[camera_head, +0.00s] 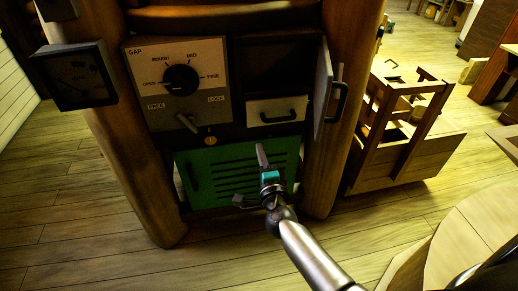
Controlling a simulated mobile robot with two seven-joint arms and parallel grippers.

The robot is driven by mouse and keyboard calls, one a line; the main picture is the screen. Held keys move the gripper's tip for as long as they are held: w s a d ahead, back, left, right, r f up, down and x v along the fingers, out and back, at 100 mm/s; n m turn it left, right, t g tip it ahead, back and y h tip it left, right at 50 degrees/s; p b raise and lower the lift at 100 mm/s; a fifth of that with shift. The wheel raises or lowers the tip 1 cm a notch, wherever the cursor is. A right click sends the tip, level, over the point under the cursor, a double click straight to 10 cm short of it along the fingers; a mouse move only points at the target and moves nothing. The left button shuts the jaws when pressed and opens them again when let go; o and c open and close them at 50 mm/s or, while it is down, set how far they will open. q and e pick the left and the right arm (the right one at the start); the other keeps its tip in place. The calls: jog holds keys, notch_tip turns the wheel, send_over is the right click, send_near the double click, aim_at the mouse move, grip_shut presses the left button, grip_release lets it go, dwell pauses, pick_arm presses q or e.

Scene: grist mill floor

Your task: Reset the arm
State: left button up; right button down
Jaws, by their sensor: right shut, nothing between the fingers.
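My right arm (310,254) comes in from the lower right. Its gripper (264,168) is shut and empty, in front of the green slatted panel (222,171) low on the mill cabinet. I cannot tell whether it touches the panel. My left gripper is not in view.
Above the panel are a GAP dial (181,80) pointing toward OPEN, a FREE/LOCK lever (187,122) and a white-fronted drawer (278,110). A white door (323,88) stands open at the right. A wooden frame (400,150) is beside the post; a round wooden top (462,245) lies lower right.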

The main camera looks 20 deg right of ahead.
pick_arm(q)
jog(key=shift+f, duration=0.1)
pick_arm(e)
jog(key=shift+s, duration=0.15)
jog(key=s+a+f+n+g+y+p, duration=0.25)
jog(key=s+f+n, duration=0.35)
jog(key=f, duration=0.4)
jog(key=s+a+f+n+g+y+p, duration=0.15)
jog(key=s+f+n+g, duration=0.25)
jog(key=s+f+n, duration=0.45)
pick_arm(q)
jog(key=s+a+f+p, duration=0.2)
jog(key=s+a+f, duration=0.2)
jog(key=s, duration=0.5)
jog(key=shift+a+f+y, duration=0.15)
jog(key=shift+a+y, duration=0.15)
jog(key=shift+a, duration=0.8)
pick_arm(e)
jog(key=s+d+f+n+g, duration=0.1)
jog(key=s+f+n+g, duration=0.3)
jog(key=s, duration=0.9)
jog(key=s+d+f+n+g, duration=0.2)
jog(key=s+f+n+g, duration=0.2)
jog(key=s+f, duration=0.7)
jog(key=shift+s+d+g+h, duration=0.3)
jog(key=shift+s+g, duration=0.15)
jog(key=shift+s, duration=0.75)
